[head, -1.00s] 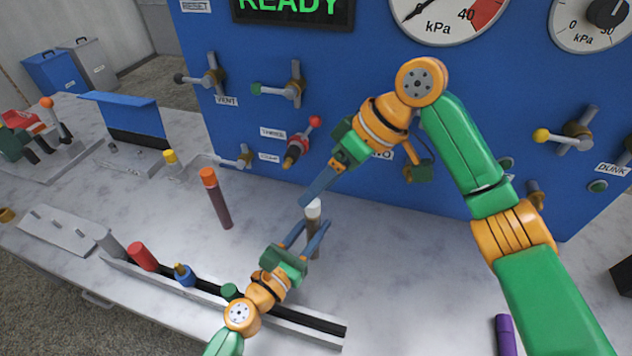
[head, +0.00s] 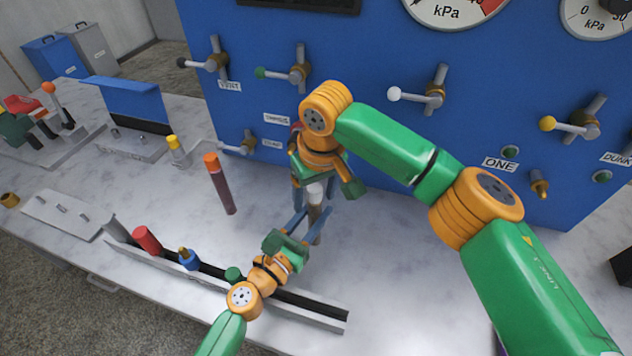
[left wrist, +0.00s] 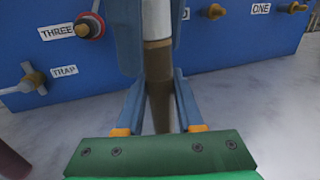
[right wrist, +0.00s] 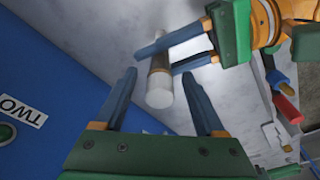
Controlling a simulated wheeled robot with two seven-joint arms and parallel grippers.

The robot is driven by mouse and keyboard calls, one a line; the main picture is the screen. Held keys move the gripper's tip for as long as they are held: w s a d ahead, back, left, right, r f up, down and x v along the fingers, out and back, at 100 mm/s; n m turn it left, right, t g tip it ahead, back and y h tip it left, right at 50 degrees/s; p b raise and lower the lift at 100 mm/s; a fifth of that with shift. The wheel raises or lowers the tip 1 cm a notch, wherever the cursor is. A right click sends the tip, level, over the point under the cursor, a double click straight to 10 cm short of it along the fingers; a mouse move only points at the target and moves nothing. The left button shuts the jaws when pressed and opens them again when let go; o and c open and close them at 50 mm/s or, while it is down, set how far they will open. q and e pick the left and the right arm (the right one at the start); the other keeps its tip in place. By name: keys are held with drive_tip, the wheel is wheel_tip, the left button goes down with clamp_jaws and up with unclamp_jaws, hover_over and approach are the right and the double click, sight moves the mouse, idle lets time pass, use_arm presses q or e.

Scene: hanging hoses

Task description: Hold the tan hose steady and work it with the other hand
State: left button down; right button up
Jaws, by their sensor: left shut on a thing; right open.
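The tan hose (head: 314,235) stands roughly upright above the table, with a white end piece (head: 316,194) on top. My left gripper (head: 311,218) is shut on the hose below the white piece; its fingers flank the brown tube in the left wrist view (left wrist: 160,88). My right gripper (head: 314,192) points down over the top, open, with its fingers on either side of the white end. In the right wrist view the white end (right wrist: 159,96) lies between the open fingers, apparently without being gripped. The hose's lower part is partly hidden by my left gripper.
A blue panel (head: 385,150) with valves and gauges stands behind. An orange-topped hose (head: 219,185) stands to the left. A rail (head: 300,312) in front holds red and blue-capped pieces (head: 147,240). The table right of the hose is clear.

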sight(314, 186)
clamp_jaws()
drive_tip(key=shift+w+r, duration=0.1)
drive_tip(key=shift+r, duration=0.7)
idle(0.3)
drive_tip(key=shift+r, duration=2.1)
drive_tip(key=shift+c, duration=0.3)
unclamp_jaws()
